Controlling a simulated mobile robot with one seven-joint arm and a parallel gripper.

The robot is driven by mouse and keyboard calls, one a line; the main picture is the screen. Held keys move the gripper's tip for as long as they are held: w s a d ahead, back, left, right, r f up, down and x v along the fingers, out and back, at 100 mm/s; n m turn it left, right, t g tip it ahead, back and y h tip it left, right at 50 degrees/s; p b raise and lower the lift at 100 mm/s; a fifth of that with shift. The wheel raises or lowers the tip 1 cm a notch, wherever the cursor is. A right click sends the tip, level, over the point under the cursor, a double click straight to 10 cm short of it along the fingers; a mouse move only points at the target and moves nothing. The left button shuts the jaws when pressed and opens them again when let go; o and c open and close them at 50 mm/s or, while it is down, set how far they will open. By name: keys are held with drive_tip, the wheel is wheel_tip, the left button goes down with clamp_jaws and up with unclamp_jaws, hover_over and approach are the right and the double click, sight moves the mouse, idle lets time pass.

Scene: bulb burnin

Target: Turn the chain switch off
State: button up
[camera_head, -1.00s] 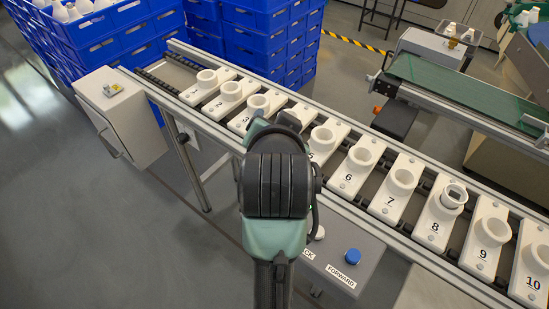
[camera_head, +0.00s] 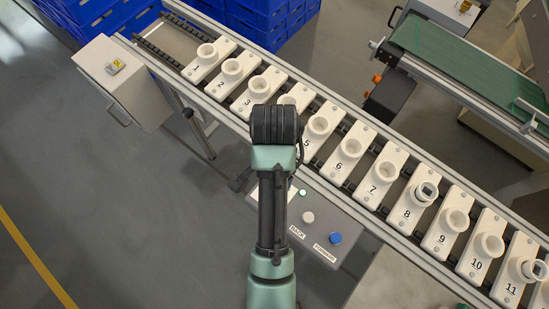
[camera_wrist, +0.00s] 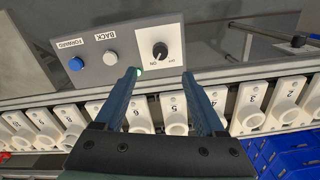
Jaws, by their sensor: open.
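The black chain switch (camera_wrist: 160,50) is a round knob on a white plate of the grey control panel (camera_wrist: 105,75), seen in the wrist view. Small lettering sits by it; its exact setting is too small to tell. A green lamp (camera_wrist: 139,71) is lit beside the plate, partly at my left fingertip in the picture. My gripper (camera_wrist: 160,74) is open and empty, its two fingers pointing towards the panel with the knob between and beyond the tips. In the head view my arm hides the knob; the panel (camera_head: 345,262) shows beside my arm.
A white BACK button (camera_wrist: 110,58) and a blue FORWARD button (camera_wrist: 76,64) are on the same panel. A conveyor with numbered white holders (camera_head: 346,153) runs behind it. A grey box (camera_head: 122,82) stands at the left. Open floor (camera_head: 130,220) lies at the left front.

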wheel_tip(320, 180, down, 11)
drive_tip(key=shift+f, duration=0.1)
idle(0.3)
clamp_jaws()
